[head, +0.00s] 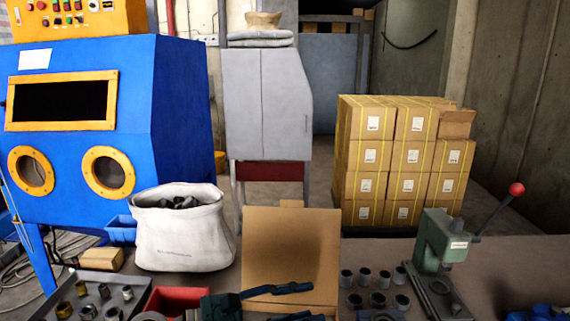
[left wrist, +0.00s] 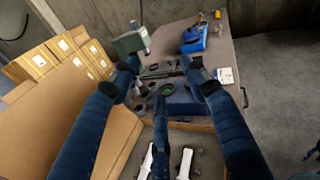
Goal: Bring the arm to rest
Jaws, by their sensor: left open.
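My left gripper (head: 312,303) shows at the bottom middle of the head view, its dark blue fingers pointing right in front of an open cardboard box (head: 290,245). Beyond the tips lie the bench top and small dark parts.
A green lever press (head: 447,240) stands at the right of the bench, beside several dark cylinders (head: 379,278). A white sack (head: 180,238), a metal tray (head: 68,293) and a red bin (head: 170,300) are at the left. Stacked cartons (head: 370,155) stand behind.

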